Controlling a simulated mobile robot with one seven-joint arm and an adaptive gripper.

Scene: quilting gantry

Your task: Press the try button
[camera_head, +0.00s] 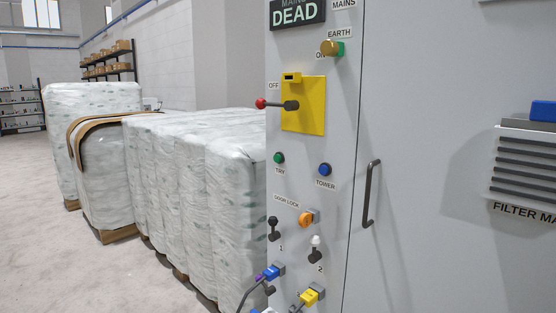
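The try button is a small green round button (279,158) on the grey cabinet's front panel, just above the label TRY (280,171). Nothing touches it or covers it. A blue button (325,169) labelled TOWER sits to its right and slightly lower. My gripper is not in view.
Above the button, a red-knobbed lever (275,104) sticks out left across a yellow plate (315,118). Below are an orange door lock (306,219), two toggles and coloured plugs. A cabinet handle (371,194) juts out right. Wrapped pallets (175,170) stand left; bare floor (40,240) lies beyond.

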